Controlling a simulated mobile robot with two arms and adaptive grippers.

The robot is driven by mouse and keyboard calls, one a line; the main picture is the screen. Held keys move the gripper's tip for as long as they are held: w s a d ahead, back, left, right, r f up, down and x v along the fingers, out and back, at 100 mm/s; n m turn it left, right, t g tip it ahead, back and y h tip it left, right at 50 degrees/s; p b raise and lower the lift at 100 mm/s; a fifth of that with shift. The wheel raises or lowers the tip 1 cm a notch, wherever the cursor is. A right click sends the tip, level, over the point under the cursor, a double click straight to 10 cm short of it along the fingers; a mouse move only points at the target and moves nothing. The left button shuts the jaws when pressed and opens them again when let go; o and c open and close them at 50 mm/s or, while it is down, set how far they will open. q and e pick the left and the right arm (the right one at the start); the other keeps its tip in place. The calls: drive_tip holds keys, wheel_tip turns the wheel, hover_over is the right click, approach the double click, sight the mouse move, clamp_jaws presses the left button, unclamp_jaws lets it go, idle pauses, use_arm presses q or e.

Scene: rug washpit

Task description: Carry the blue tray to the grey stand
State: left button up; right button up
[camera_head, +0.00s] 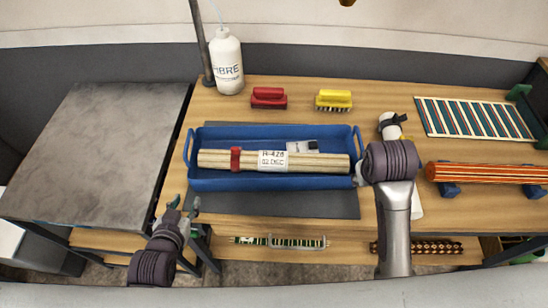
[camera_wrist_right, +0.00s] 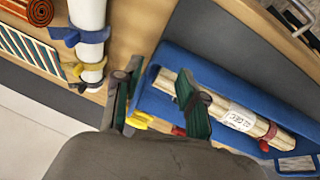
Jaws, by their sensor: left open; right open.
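The blue tray (camera_head: 225,183) lies on a dark mat on the wooden bench. It holds a pale rolled bundle (camera_head: 220,159) with a red band and a white label, and a small dark-and-white item. The grey stand (camera_head: 105,145), with a flat bare top, is left of the bench. My left gripper (camera_head: 183,207) is open and empty, below the tray's left end and apart from it. My right gripper (camera_wrist_right: 155,98) is open at the tray's right end; one finger overlaps the tray (camera_wrist_right: 158,103) in the right wrist view. Whether it touches the handle is unclear.
A white bottle (camera_head: 227,65), a red brush (camera_head: 269,98) and a yellow brush (camera_head: 334,99) stand behind the tray. A white roll (camera_head: 390,130), a striped rug (camera_head: 473,119) and an orange roll (camera_head: 490,173) lie to the right. A gap separates bench and stand.

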approach(360, 139)
drive_tip(key=v, duration=0.3)
use_arm(q)
drive_tip(key=r+t, duration=0.1)
drive_tip(key=t, duration=0.1)
drive_tip(key=w+r+t, duration=0.1)
drive_tip(key=t, duration=0.1)
drive_tip(key=w+a+r+t, duration=0.1)
drive_tip(key=t, duration=0.1)
drive_tip(key=shift+w+r, duration=0.2)
use_arm(e)
drive_tip(key=shift+s+a+m, duration=0.25)
drive_tip(key=shift+m, duration=0.15)
use_arm(q)
drive_tip(key=w, duration=1.4)
use_arm(e)
drive_tip(key=x, duration=1.4)
drive_tip(key=shift+w+d+r, duration=0.1)
drive_tip(key=shift+w+d, duration=0.1)
drive_tip(key=shift+d, duration=0.05)
use_arm(q)
drive_tip(key=shift+s, duration=0.1)
clamp_jaws()
use_arm(e)
clamp_jaws()
